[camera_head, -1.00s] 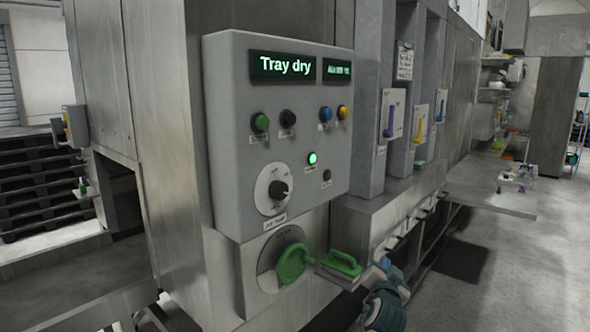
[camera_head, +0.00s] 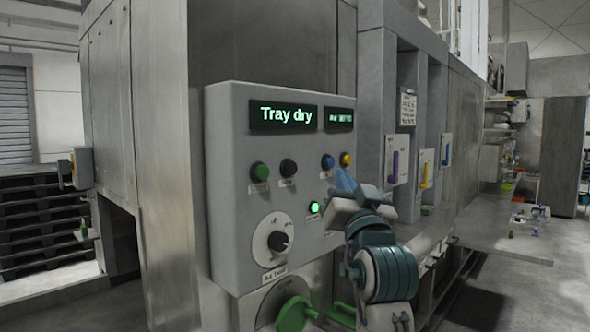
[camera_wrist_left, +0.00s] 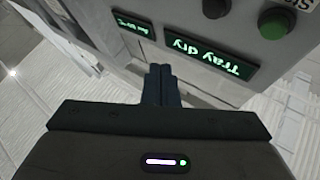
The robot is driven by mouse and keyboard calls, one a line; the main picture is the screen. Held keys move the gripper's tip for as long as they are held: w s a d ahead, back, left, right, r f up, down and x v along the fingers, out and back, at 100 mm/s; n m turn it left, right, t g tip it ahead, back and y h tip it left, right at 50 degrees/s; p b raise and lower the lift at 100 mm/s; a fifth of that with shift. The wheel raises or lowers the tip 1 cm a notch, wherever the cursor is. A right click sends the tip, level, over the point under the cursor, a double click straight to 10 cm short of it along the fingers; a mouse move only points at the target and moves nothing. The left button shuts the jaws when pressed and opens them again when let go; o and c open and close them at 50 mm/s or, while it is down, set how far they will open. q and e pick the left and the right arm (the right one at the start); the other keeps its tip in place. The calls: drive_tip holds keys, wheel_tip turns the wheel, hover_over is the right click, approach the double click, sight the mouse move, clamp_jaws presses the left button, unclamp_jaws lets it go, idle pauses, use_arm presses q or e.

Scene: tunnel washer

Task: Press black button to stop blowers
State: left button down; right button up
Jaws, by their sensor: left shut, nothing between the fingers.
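The black button (camera_head: 288,167) is on the grey control panel (camera_head: 232,215), under the lit "Tray dry" display (camera_head: 283,115) and right of a green button (camera_head: 260,171). My left gripper (camera_head: 344,178) is in front of the panel's right side, just below the blue button (camera_head: 327,162) and yellow button (camera_head: 346,159). It is to the right of the black button and apart from it. In the left wrist view its fingers (camera_wrist_left: 161,72) are shut and empty; the black button (camera_wrist_left: 215,8) is at the top edge there, beyond the fingertips. My right gripper is not in view.
A green lamp (camera_head: 315,207) glows beside my gripper. A rotary knob (camera_head: 279,242) and a large green handle (camera_head: 296,315) are lower on the panel. Purple (camera_head: 395,167) and yellow levers (camera_head: 426,176) stand to the right.

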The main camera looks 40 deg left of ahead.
sight(291, 168)
use_arm(q)
drive_tip(key=shift+s+r, duration=0.1)
drive_tip(key=shift+s, duration=0.05)
drive_tip(key=shift+a, duration=0.1)
drive_tip(key=a+p, duration=0.1)
drive_tip(key=a, duration=0.7)
drive_tip(key=shift+w+a+p, duration=0.3)
drive_tip(key=shift+w+a, duration=0.05)
drive_tip(key=shift+a, duration=0.15)
idle(2.0)
drive_tip(key=shift+a, duration=0.3)
